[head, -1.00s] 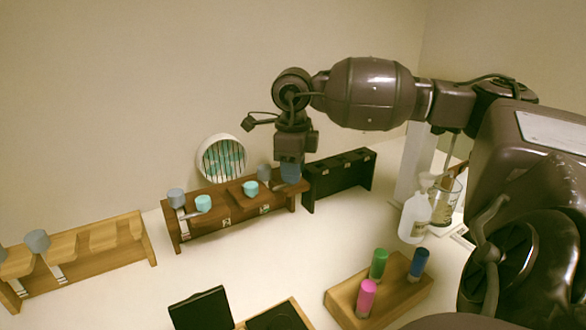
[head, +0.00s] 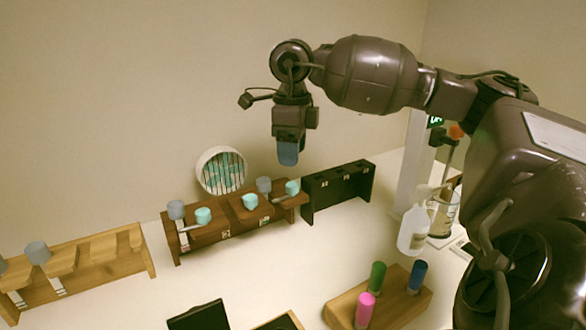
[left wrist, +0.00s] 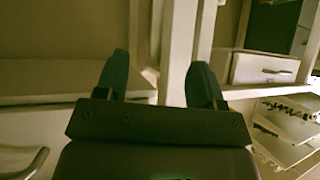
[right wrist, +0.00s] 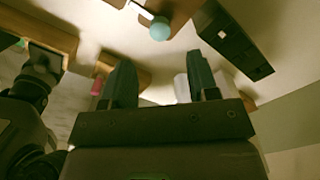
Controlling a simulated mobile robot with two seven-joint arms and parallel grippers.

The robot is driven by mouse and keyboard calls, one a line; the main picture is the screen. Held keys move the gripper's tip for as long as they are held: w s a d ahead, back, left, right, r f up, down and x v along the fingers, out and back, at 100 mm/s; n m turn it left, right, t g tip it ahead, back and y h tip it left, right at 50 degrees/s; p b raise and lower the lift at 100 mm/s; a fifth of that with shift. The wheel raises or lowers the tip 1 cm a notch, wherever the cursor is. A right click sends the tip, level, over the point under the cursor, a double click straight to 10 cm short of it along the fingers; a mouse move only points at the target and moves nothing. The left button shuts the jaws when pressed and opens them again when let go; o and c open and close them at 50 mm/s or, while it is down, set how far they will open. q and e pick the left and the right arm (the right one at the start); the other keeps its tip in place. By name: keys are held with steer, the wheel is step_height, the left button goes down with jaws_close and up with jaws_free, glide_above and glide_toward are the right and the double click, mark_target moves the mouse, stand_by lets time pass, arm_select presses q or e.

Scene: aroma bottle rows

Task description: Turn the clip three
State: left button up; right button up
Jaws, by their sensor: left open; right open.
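A brown wooden rack (head: 222,241) stands against the back wall. It carries grey knobs (head: 176,210) and teal knobs (head: 250,202) with small clip-like parts. The rightmost teal knob (head: 292,188) sits at the rack's right end. I cannot read which clip is number three. My right gripper (head: 288,155) hangs pointing down above that right end, apart from it, open and empty; in the right wrist view (right wrist: 160,80) a teal knob (right wrist: 160,28) shows beyond the fingers. My left gripper (left wrist: 160,75) is open and empty, outside the head view, facing drawers and shelves.
A lighter wooden rack (head: 95,277) stands left, a black rack (head: 338,186) right. A wooden block (head: 397,315) in front holds green, pink and blue bottles. A white spray bottle (head: 412,232) stands at right. A round basket (head: 221,170) is behind the brown rack.

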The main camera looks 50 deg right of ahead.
steer(key=shift+r, duration=1.75)
